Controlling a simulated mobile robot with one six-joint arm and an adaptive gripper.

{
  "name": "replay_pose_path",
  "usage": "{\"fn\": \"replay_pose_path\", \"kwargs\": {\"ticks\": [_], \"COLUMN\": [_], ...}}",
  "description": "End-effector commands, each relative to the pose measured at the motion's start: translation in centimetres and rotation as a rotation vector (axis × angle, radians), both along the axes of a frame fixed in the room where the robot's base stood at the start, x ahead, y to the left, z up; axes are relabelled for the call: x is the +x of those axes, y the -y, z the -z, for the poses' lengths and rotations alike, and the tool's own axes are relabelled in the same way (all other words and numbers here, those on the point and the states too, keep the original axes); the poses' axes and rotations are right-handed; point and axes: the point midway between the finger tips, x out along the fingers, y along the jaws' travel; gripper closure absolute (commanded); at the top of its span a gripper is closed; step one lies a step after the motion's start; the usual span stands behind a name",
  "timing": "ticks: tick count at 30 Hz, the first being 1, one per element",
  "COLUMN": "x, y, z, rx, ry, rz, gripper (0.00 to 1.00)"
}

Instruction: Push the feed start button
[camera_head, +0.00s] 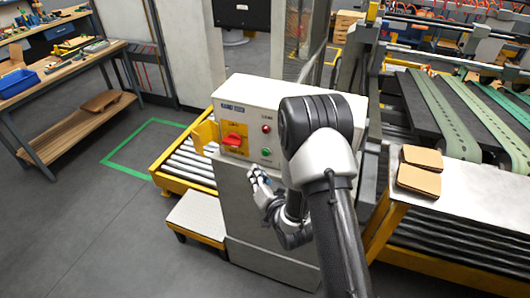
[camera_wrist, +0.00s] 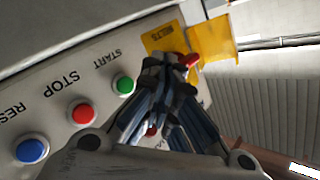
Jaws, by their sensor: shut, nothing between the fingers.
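The feed start button is green (camera_head: 266,152) on the front of a cream control box (camera_head: 300,92). In the wrist view it is the green button (camera_wrist: 124,84) beside the upside-down word START. My gripper (camera_head: 254,172) is shut and empty, just below and left of the green button in the head view. In the wrist view my gripper's fingertips (camera_wrist: 170,66) are right of the green button and overlap the yellow plate. I cannot tell whether they touch the panel.
A red STOP button (camera_wrist: 83,112) and blue RESET button (camera_wrist: 32,150) line up beyond START. A red switch handle (camera_head: 232,140) sits on the yellow plate (camera_wrist: 210,38). A red lamp (camera_head: 266,129) is above START. Rollers (camera_head: 188,160) lie left, brown pieces (camera_head: 420,170) right.

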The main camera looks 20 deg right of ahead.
Motion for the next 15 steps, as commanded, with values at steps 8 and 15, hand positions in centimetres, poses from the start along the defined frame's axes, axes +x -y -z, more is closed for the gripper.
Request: {"fn": "replay_pose_path", "kwargs": {"ticks": [8,15], "x": [2.8,3.6], "y": [2.0,2.6], "z": [0.1,0.1], "rx": [0.000,-0.001], "ry": [0.001,0.000], "rz": [0.000,0.001], "gripper": [1.00,1.00]}}
